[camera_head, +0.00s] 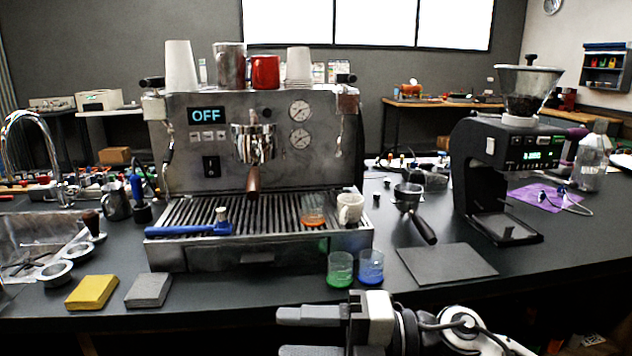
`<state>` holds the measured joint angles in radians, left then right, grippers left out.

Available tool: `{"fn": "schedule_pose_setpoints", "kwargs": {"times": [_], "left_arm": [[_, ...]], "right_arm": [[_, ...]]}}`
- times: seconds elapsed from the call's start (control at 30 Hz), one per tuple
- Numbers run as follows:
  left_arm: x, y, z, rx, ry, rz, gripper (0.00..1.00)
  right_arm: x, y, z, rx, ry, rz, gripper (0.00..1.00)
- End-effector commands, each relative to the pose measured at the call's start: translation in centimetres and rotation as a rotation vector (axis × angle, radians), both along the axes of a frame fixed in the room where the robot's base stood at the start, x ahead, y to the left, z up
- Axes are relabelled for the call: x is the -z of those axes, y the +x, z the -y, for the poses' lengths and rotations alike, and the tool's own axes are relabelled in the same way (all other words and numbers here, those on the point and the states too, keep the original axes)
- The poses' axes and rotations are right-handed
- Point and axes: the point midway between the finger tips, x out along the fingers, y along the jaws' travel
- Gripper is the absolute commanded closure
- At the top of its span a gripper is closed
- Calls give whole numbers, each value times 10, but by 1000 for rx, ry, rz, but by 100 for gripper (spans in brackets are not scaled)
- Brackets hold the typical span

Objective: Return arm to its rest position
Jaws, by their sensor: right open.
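My right gripper (300,333) is at the bottom of the head view, in front of the counter's near edge. Its fingers point left, and it is open with nothing seen between them. The lower finger is partly cut off by the picture's bottom edge. My left gripper does not show. The espresso machine (185,183) stands on the counter behind the right gripper, with its display reading OFF. A portafilter (253,150) is seated in its group head. A blue-handled tool (190,229) lies on its drip tray (275,211).
Green (340,270) and blue (371,267) glasses stand near the counter edge, just beyond my right gripper. A yellow sponge (92,292) and grey block (149,290) lie left. A dark mat (447,263), loose portafilter (411,204) and grinder (485,150) are right.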

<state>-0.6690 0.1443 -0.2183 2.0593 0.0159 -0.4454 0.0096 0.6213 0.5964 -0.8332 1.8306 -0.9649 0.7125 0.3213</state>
Motion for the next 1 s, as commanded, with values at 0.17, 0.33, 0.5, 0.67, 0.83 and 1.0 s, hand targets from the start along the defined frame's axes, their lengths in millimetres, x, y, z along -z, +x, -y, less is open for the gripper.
{"fn": "schedule_pose_setpoints", "kwargs": {"times": [0.17,0.33,0.5,0.67,0.83,1.0], "left_arm": [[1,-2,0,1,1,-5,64],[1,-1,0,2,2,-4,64],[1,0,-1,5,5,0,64],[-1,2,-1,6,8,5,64],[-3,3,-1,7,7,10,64],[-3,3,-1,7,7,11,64]], "right_arm": [[9,12,12,302,404,-391,51],[76,24,63,685,633,-824,51],[181,-13,120,1070,705,-1268,51],[250,-69,149,1302,683,-1560,51],[280,-106,161,1411,652,-1710,51],[285,-113,163,1429,645,-1737,51]]}}
